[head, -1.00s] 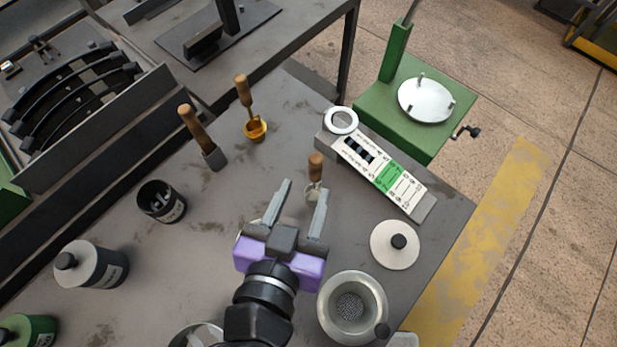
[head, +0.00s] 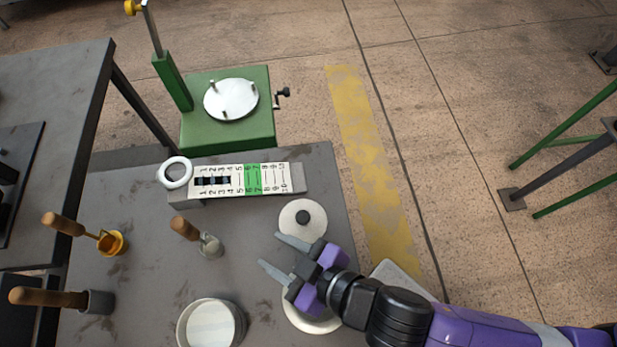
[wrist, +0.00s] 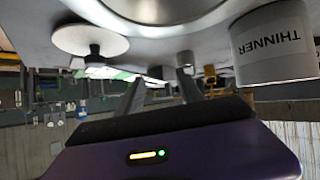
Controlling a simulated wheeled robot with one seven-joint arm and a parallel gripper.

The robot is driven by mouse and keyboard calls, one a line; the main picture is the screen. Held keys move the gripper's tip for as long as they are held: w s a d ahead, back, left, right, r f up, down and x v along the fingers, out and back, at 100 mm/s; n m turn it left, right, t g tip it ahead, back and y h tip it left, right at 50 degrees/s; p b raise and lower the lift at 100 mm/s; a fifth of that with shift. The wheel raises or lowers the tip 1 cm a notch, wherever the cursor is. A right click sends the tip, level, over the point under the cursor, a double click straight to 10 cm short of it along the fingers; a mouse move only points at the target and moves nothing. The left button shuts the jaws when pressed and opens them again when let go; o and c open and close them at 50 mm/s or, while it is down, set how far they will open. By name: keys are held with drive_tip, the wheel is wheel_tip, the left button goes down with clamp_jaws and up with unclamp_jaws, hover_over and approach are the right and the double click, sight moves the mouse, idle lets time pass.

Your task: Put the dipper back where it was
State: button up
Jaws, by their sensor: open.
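Three wooden-handled tools stand on the grey workbench (head: 140,205); I cannot tell for sure which is the dipper. One has a pale metal cup (head: 210,246) and a short handle (head: 184,228) leaning left. One has a yellow cup (head: 112,243), and one a dark grey cup (head: 98,302) at the lower left. My gripper (head: 270,250) is open and empty, right of the pale-cup tool and apart from it. In the wrist view, my gripper's fingers (wrist: 160,97) are spread with nothing between them. A small grey cup (wrist: 185,58) and a yellow one (wrist: 210,72) show beyond.
A white disc with a black knob (head: 302,220) lies close to my gripper. A pale-topped round can (head: 212,325) stands at the front. A numbered gauge strip (head: 240,180) lies along the back edge. In the wrist view, a THINNER can (wrist: 275,45) is near at right.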

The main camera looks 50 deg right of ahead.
drive_tip(key=s+d+r+m+t+h, duration=0.2)
drive_tip(key=s+d+r+m+t, duration=0.1)
drive_tip(key=s+d+r, duration=0.5)
drive_tip(key=s+d, duration=0.3)
drive_tip(key=shift+s+d+r, duration=0.15)
drive_tip(key=shift+d+r, duration=0.2)
drive_tip(key=shift+d, duration=0.05)
drive_tip(key=shift+f+b, duration=0.3)
idle(0.8)
